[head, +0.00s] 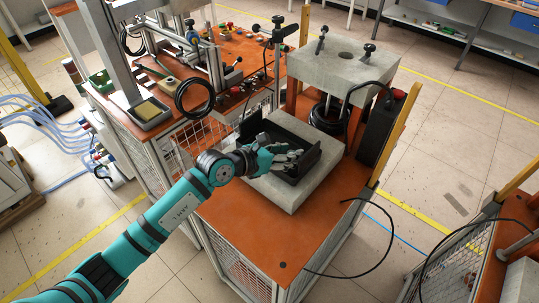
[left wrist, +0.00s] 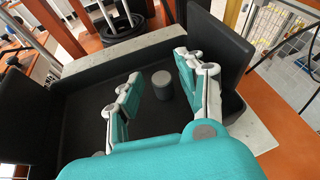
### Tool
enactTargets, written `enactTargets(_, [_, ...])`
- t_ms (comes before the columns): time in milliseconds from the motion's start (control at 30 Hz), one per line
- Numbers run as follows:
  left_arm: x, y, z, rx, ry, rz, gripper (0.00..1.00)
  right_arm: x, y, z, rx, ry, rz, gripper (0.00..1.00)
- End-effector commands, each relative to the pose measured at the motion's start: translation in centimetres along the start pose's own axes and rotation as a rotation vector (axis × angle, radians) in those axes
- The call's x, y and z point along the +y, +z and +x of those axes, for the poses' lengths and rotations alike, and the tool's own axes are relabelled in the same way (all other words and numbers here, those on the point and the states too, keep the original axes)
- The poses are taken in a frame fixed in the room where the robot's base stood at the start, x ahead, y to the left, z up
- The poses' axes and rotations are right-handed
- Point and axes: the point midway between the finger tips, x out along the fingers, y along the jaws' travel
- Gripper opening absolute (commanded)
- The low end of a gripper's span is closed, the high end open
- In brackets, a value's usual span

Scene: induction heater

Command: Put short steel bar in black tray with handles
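The black tray with handles (head: 305,164) lies on a grey slab on the orange bench top; its dark floor (left wrist: 88,112) and raised end walls show in the left wrist view. The short steel bar (left wrist: 162,85), a small grey cylinder, stands upright on the tray floor in the left wrist view. My left gripper (head: 288,156) reaches into the tray; in the left wrist view (left wrist: 158,72) its fingers are spread apart, with the bar beyond and between the tips. No hold on the bar shows. In the head view the gripper hides the bar. My right gripper is not in view.
The grey slab (head: 287,201) bears the tray. A thick grey block on posts (head: 345,65) stands behind it, with a black box (head: 377,130) and yellow post at right. A tool-covered orange bench (head: 150,80) is at back left. The front bench top is clear.

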Motion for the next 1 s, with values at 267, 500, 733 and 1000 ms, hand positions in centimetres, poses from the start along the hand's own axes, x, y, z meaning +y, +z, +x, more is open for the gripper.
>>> enactTargets(267, [0.1,-0.2,-6.1,0.001,0.001,0.002,0.39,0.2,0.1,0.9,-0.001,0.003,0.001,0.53])
enactTargets(500, [0.1,-0.1,-9.4,0.001,0.001,0.001,0.39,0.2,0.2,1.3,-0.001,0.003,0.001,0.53])
enactTargets(733, [0.0,0.0,-10.1,0.001,0.0,0.0,0.39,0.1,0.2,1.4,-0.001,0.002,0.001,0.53])
enactTargets(1000, [0.0,0.0,-10.1,0.0,0.0,0.001,0.39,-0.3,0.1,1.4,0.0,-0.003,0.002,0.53])
